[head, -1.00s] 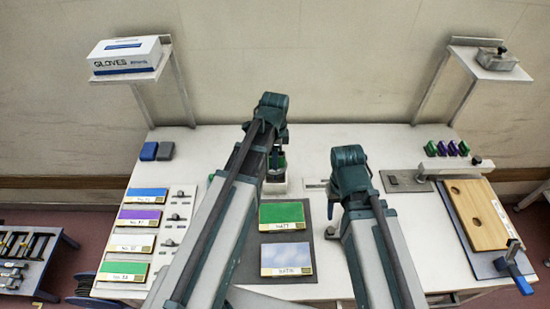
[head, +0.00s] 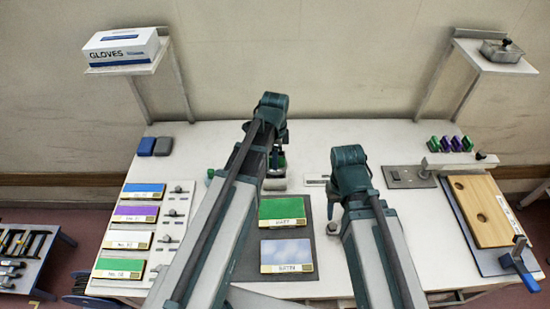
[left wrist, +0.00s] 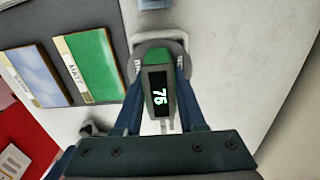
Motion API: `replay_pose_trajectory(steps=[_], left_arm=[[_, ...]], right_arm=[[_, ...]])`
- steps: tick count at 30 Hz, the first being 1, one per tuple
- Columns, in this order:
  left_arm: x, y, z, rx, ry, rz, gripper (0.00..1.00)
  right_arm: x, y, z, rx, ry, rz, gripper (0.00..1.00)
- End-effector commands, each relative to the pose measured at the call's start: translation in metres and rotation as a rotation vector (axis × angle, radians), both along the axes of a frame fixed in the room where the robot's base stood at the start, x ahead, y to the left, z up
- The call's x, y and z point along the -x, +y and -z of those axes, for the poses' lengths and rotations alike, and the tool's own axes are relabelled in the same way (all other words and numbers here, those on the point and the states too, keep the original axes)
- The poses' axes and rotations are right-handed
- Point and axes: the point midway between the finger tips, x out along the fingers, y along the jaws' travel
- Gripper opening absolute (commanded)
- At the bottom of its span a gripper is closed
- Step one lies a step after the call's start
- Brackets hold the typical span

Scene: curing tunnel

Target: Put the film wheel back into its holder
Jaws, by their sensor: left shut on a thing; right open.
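My left gripper (left wrist: 158,100) is shut on the film wheel, a grey body (left wrist: 160,92) with a dark face reading 76 and green at its far end; it also shows in the head view as a bit of green and dark (head: 276,162). A grey round part and a pale holder (left wrist: 178,37) lie just beyond or under it in the left wrist view; whether the wheel is seated there I cannot tell. The left arm partly covers this spot in the head view. My right gripper (head: 332,200) is open, mostly hidden by its own arm.
A dark mat holds a green panel (head: 282,211) and a cloudy blue panel (head: 286,256). Coloured panels (head: 136,213) stand at the left. A wooden board (head: 480,212), a grey plate (head: 408,177) and several green and purple pieces (head: 445,144) are at the right.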

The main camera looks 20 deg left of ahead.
Motion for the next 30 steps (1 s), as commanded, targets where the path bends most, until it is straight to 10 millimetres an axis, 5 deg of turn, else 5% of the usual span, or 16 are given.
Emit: replay_pose_trajectory(steps=[26,27,30], left_arm=[[0.000,0.000,0.017,0.000,0.000,0.000,0.00],[0.000,0.000,0.017,0.000,0.000,0.000,0.47],[0.000,0.000,0.017,0.000,0.000,0.000,0.65]], right_arm=[[0.000,0.000,0.017,0.000,0.000,0.000,0.50],[0.000,0.000,0.017,0.000,0.000,0.000,0.50],[0.000,0.000,0.017,0.000,0.000,0.000,0.50]])
